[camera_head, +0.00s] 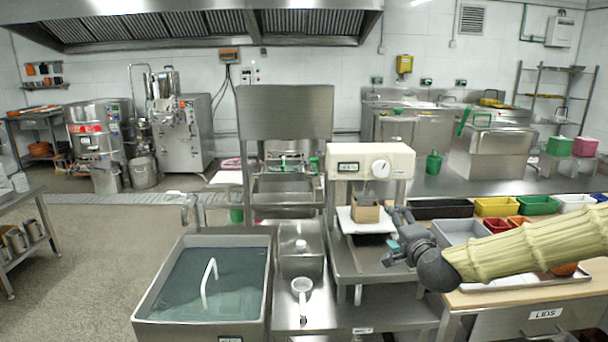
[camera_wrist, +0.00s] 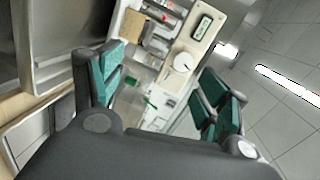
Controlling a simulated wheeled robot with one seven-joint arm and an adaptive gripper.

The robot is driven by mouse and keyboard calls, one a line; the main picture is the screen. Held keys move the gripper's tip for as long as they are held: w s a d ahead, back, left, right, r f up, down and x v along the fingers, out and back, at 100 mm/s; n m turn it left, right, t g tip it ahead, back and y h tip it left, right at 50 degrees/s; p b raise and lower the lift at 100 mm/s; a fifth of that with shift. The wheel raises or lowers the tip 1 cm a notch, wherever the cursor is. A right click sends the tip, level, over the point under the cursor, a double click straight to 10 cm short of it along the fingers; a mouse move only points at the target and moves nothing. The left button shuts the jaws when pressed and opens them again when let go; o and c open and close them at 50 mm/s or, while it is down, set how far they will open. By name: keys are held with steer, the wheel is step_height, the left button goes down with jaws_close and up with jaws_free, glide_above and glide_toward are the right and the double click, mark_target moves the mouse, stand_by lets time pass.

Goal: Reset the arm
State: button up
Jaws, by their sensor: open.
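My gripper (camera_head: 393,238) is at the centre right of the head view, at the end of my arm that reaches in from the right. In the wrist view the green-padded fingers of my gripper (camera_wrist: 160,88) stand wide apart with nothing between them. A small brown open box (camera_head: 366,209) sits on the white plate (camera_head: 349,223) of the machine with a dial, left of my gripper and apart from it. The cream head of that machine (camera_head: 371,161) is above and behind; it also shows tilted in the wrist view (camera_wrist: 191,52).
A sink with greenish water (camera_head: 205,282) and a white ladle (camera_head: 301,288) lie to the left. Coloured bins, such as a yellow one (camera_head: 495,207), and a grey tray (camera_head: 461,233) crowd the bench near my arm. Open floor (camera_head: 92,262) lies at the far left.

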steer(key=s+a+f+n+g, duration=0.3)
steer(key=s+f, duration=0.4)
steer(key=f, duration=0.4)
steer(key=s+a+f+n+g+y+p, duration=0.1)
steer(key=s+a+f+n+g, duration=0.15)
steer(key=s+f, duration=0.65)
steer(key=s+a+f+n+g, duration=0.25)
steer(key=s+f, duration=0.25)
steer(key=f, duration=0.9)
steer(key=s+d+f+n+g, duration=0.2)
steer(key=s+f, duration=0.2)
steer(key=s, duration=0.6)
steer(key=s+d+f+n+g+h, duration=0.1)
steer(key=s+f, duration=0.4)
steer(key=s, duration=0.5)
steer(key=s+d+f+n+g+h+p, duration=0.1)
steer(key=s+d+f+n+g, duration=0.2)
steer(key=s, duration=0.7)
steer(key=shift+d+f+n+g, duration=0.15)
steer(key=shift+f+n+g, duration=0.5)
steer(key=shift+g, duration=0.45)
